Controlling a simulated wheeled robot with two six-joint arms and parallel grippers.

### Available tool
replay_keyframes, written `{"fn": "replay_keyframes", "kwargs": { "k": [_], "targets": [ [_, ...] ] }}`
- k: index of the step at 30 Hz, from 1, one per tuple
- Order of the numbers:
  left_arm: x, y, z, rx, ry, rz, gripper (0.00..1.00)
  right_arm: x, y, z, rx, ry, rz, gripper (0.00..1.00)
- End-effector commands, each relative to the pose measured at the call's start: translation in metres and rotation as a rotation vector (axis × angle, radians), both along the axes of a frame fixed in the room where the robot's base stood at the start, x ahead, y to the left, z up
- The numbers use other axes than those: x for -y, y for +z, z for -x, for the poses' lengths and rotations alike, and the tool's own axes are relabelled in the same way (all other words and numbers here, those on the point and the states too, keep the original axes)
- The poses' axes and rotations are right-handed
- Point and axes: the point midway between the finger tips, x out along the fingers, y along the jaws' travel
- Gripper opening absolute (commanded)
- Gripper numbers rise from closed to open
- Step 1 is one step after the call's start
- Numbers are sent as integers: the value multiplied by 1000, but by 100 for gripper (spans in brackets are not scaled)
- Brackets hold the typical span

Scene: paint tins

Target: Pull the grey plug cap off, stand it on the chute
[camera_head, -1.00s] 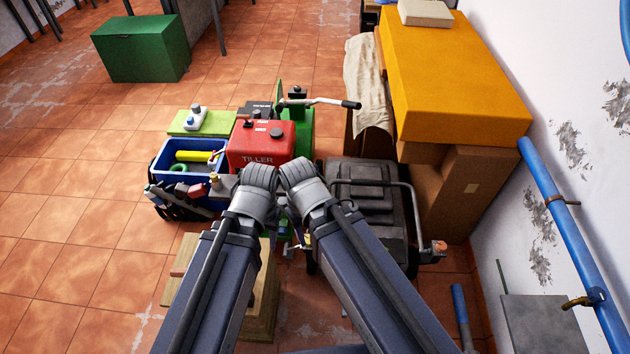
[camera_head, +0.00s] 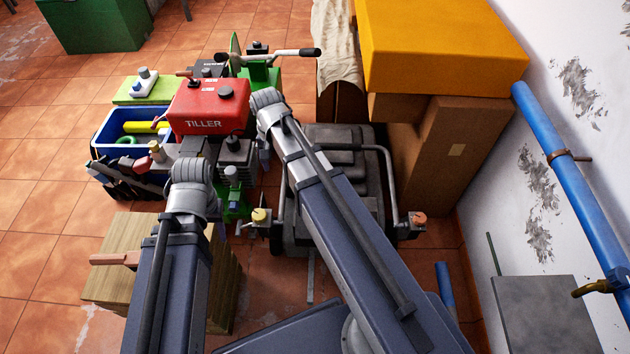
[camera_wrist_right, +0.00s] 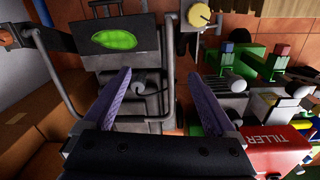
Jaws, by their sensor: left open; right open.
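The red tiller (camera_head: 208,110) stands left of centre in the head view, with a dark finned engine block (camera_head: 237,158) at its near side. A small grey cap (camera_head: 232,174) shows on the near side of that block and seems to be the plug cap. My left gripper (camera_head: 190,170) is beside the engine, to its left; its fingers are mostly hidden. My right gripper (camera_head: 264,150) is right of the engine. In the right wrist view its two purple fingers (camera_wrist_right: 160,74) are apart with nothing between them. I cannot tell which part is the chute.
A black machine with a tubular handle (camera_head: 392,170) stands under my right arm. A blue crate (camera_head: 103,133) with tools is left of the tiller. A wooden block (camera_head: 115,245) is nearer. Cardboard boxes (camera_head: 430,155) and a yellow box (camera_head: 440,45) stand to the right.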

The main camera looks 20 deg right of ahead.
Motion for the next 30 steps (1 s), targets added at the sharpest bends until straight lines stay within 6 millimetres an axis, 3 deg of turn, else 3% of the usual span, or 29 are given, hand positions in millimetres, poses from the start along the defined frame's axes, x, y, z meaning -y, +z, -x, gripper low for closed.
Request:
{"fn": "replay_keyframes", "kwargs": {
  "k": [1, 3, 9, 12, 19, 30],
  "targets": [
    [0, -38, 0, 0, 0, -1, 50, 16, -39, -17, 5, -87, -3, 92],
    [0, -64, 0, 1, -1, -2, 50, 36, -64, -32, 13, -212, -7, 92],
    [-1, -124, 0, 2, -2, -3, 50, 93, -124, -64, 29, -529, -20, 92],
    [-1, -144, 0, 2, -2, -4, 50, 115, -145, -74, 34, -648, -24, 92],
    [-1, -165, -1, 3, -3, -5, 50, 144, -166, -84, 41, -798, -30, 92],
    [-1, -170, -1, 2, -3, -4, 50, 147, -170, -85, 42, -818, -31, 92]
  ]
}}
